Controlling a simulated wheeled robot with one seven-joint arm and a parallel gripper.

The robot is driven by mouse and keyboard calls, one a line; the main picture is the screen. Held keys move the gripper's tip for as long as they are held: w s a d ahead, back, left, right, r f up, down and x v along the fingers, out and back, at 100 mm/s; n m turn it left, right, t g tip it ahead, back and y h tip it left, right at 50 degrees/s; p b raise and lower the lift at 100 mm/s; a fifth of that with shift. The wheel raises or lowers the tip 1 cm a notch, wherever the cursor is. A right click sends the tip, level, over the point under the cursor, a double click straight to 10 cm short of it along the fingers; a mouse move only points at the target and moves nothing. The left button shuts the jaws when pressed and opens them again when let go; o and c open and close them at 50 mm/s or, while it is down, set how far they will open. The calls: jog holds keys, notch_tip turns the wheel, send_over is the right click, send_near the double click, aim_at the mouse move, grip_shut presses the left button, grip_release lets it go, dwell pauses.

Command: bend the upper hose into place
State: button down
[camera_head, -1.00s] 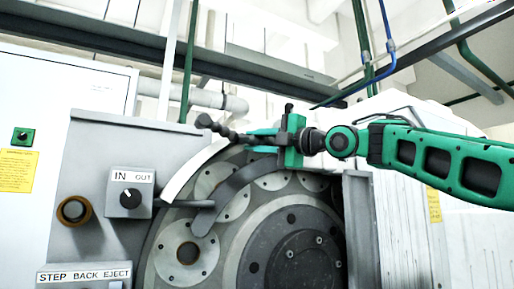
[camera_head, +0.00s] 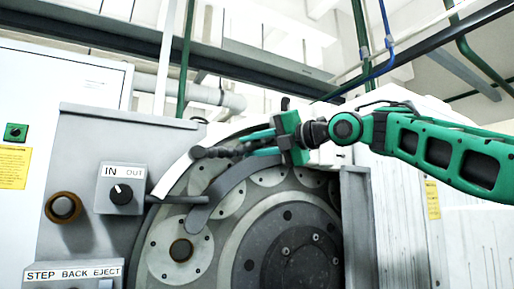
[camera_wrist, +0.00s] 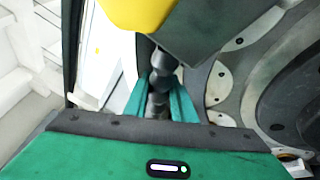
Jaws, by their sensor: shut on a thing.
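The upper hose (camera_head: 222,152) is a dark, segmented hose in front of the upper rim of the grinder's round face. Its free end points left and lies close to the white curved strip (camera_head: 172,176); I cannot tell if they touch. My gripper (camera_head: 248,145) is shut on the hose, with its green fingers above and below it. In the wrist view the dark hose segments (camera_wrist: 158,88) run between the two green fingers. The far end of the hose there is partly hidden by a yellow part (camera_wrist: 140,12) and a dark block (camera_wrist: 205,35).
A dark grey curved arm (camera_head: 228,187) crosses the disc just below the hose. The grinder's round face (camera_head: 285,240) has several holed plates. An IN/OUT knob box (camera_head: 121,190) stands at the left. Beams and pipes run overhead.

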jog(key=shift+w+d+f+n+g+h, duration=0.15)
jog(key=shift+w+d+f+n+h, duration=0.1)
jog(key=shift+f+n, duration=0.3)
jog(key=shift+w+d+f+n+g+h, duration=0.15)
jog(key=shift+d+f+n+h, duration=0.1)
jog(key=shift+f+n, duration=0.25)
jog(key=c, duration=1.5)
grip_release()
jog(key=shift+s+r, duration=0.1)
jog(key=shift+r, duration=0.05)
jog(key=shift+s+d+r, duration=0.15)
jog(key=shift+s+d, duration=0.1)
jog(key=shift+d, duration=0.05)
jog(key=v, duration=0.9)
jog(key=shift+s+d, duration=0.25)
jog(key=shift+d, duration=0.1)
